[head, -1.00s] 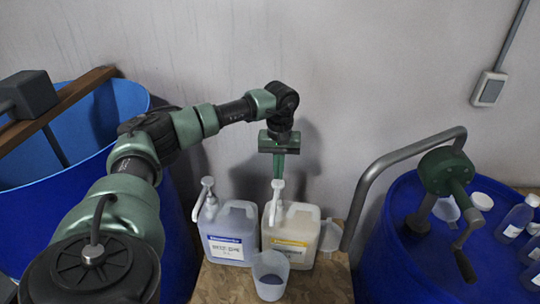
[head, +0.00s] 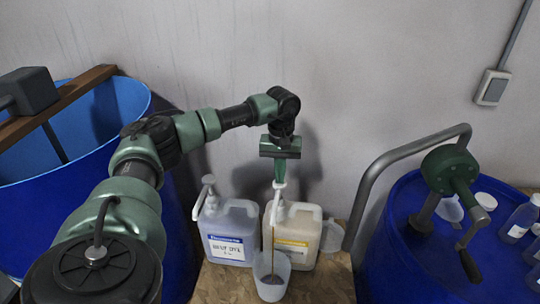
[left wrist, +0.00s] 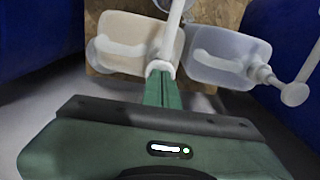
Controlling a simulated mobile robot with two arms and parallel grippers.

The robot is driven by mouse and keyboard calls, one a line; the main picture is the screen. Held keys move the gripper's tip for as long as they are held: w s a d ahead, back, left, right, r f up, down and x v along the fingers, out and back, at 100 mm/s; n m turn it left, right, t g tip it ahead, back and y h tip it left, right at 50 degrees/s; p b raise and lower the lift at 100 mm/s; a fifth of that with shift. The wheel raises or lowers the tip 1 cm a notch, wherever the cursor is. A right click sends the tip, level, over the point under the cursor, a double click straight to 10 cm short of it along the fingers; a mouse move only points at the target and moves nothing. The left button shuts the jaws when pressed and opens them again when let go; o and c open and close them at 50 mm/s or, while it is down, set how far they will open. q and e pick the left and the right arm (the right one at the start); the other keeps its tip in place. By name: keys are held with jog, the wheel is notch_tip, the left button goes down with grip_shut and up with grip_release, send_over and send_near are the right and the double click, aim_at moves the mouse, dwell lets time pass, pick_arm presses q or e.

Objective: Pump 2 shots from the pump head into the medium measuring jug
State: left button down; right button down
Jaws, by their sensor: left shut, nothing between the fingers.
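My left gripper (head: 280,176) is shut and empty, its fingertips pointing down onto the white pump head (head: 279,187) of the yellow-labelled canister (head: 297,240). The pump head is pressed low. A thin brown stream (head: 272,236) falls from its spout into the translucent measuring jug (head: 282,266) in front. Brown liquid shows at the jug's bottom. The left wrist view shows the fingers (left wrist: 162,88) against the pump head (left wrist: 161,68); the jug is not clear there. My right gripper is not in view.
A blue-labelled canister (head: 228,230) with its own pump stands close on the left. Another translucent jug (head: 331,236) is at the right. Blue drums (head: 172,240) (head: 400,270) flank the wooden stand; the right one bears a crank pump (head: 449,170) and bottles (head: 521,218).

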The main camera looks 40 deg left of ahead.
pick_arm(q)
jog(key=shift+f+b, duration=1.05)
jog(key=shift+f, duration=0.85)
jog(key=shift+r+p, duration=2.1)
jog(key=shift+r, duration=0.85)
jog(key=shift+f, duration=0.15)
jog(key=shift+f+b, duration=2)
jog(key=shift+f, duration=0.8)
jog(key=shift+r, duration=0.15)
jog(key=shift+r+p, duration=2.05)
jog(key=shift+r, duration=0.75)
